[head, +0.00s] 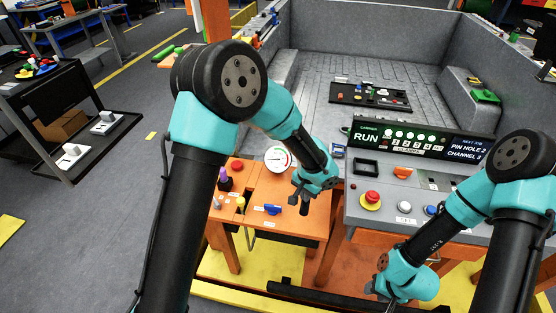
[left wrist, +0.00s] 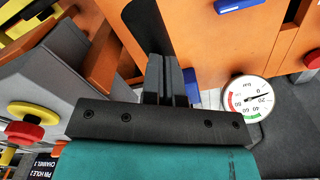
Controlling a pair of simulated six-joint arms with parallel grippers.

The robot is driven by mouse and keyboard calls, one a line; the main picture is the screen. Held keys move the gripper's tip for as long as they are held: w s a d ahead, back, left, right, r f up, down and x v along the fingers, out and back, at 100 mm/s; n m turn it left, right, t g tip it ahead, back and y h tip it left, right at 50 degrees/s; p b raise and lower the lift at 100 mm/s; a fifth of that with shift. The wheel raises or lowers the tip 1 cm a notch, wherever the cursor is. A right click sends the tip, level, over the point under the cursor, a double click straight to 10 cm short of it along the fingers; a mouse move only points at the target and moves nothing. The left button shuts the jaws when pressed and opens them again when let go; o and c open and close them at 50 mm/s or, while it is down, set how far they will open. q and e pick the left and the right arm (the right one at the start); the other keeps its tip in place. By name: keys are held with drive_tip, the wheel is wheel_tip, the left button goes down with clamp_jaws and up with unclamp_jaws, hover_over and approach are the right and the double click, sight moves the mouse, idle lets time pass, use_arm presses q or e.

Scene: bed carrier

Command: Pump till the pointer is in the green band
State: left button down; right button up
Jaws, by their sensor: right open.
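The round white gauge (head: 278,160) stands at the back of the orange bench. In the left wrist view the gauge (left wrist: 248,97) has a red arc, a green arc at the bottom and a pointer toward the low figures near 0 to 20, outside the green. My right gripper (head: 390,302) is open, low at the front right. The pump handle is not clearly distinguishable.
A grey console at right has a red emergency button (head: 371,197) and a lit RUN display (head: 400,137).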

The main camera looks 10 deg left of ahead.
sight(305, 206)
use_arm(q)
drive_tip(key=shift+s+f, duration=0.25)
drive_tip(key=shift+f, duration=1)
drive_tip(key=shift+s+f, duration=0.25)
drive_tip(key=shift+f, duration=1)
wheel_tip(305, 206, up, 14)
drive_tip(key=w, duration=0.2)
drive_tip(key=shift+w+f, duration=0.15)
drive_tip(key=shift+w, duration=0.15)
drive_tip(key=shift+f, duration=0.15)
idle(3.9)
idle(0.3)
